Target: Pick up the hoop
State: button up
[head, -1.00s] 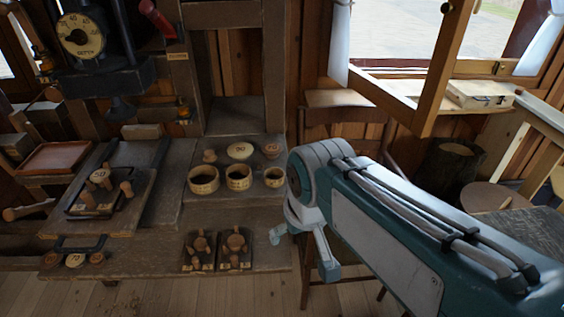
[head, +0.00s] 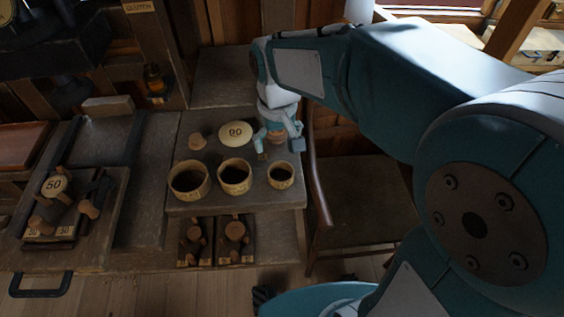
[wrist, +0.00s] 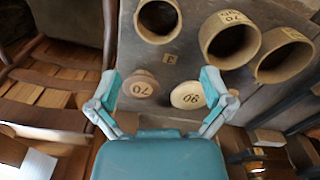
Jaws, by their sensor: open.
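Three wooden hoops stand in a row near the front edge of the dark bench: a large hoop (head: 189,194), a middle hoop (head: 235,188) and a small hoop (head: 281,185). The frames do not show which one the task means. In the wrist view the small hoop (wrist: 158,40), middle hoop (wrist: 232,62) and large hoop (wrist: 285,72) run along the top. My gripper (head: 280,149) is open and empty, just behind the small hoop in the head view.
Pegged boards (head: 236,236) sit lower in front. A pegged tray (head: 58,205) is at left. A chair (head: 365,200) stands right of the bench.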

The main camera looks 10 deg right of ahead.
aim_at(280, 178)
jog(key=f, duration=1)
jog(key=shift+s+d+f, duration=0.1)
jog(key=shift+s+d, duration=0.05)
jog(key=shift+s, duration=0.2)
jog(key=c, duration=0.5)
